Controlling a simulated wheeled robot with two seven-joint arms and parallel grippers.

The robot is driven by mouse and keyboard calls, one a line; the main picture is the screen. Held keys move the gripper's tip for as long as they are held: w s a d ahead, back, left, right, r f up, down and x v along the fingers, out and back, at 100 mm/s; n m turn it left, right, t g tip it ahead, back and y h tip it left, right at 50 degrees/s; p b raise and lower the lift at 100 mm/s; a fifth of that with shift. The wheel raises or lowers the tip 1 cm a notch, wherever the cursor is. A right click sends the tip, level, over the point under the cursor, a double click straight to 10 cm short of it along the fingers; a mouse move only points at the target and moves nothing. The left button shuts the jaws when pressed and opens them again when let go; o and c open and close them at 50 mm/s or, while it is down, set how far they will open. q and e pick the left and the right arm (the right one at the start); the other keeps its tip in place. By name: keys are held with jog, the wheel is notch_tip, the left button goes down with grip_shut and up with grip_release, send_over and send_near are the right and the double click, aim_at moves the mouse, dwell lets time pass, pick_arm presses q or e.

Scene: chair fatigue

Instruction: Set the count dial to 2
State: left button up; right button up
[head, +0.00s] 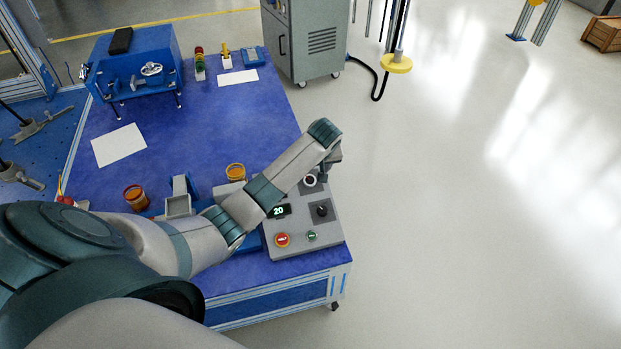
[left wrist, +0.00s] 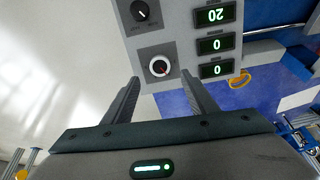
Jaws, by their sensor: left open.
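A grey control box (head: 296,222) stands at the front right corner of the blue table. It carries a white-ringed dial (head: 310,181) and a black knob (head: 321,210). In the left wrist view, the white-ringed dial (left wrist: 159,66) has a red mark at its centre, and the black knob (left wrist: 140,11) is farther off. The dial labels are too small to read. My left gripper (left wrist: 160,78) is open and empty, its fingers pointing toward the white-ringed dial, which appears between the fingertips.
The box also has a red button (head: 282,240) and a green button (head: 312,236). A white sheet (head: 118,145) lies on the table (head: 190,130). Open floor lies to the right.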

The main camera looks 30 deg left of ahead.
aim_at(310, 180)
pick_arm(q)
jog(key=x, duration=0.6)
jog(key=shift+w+a+f, duration=0.1)
jog(key=shift+f, duration=0.1)
jog(key=shift+w+a+f, duration=0.1)
jog(key=shift+f, duration=0.15)
jog(key=shift+f+b, duration=0.25)
jog(key=shift+b, duration=0.05)
pick_arm(e)
jog(key=shift+d+f, duration=0.2)
jog(key=shift+d, duration=0.25)
jog(key=shift+s+g, duration=0.1)
jog(key=shift+g, duration=0.2)
pick_arm(q)
jog(key=c, duration=1.1)
jog(key=shift+o, duration=0.2)
pick_arm(e)
jog(key=shift+s+f, duration=0.1)
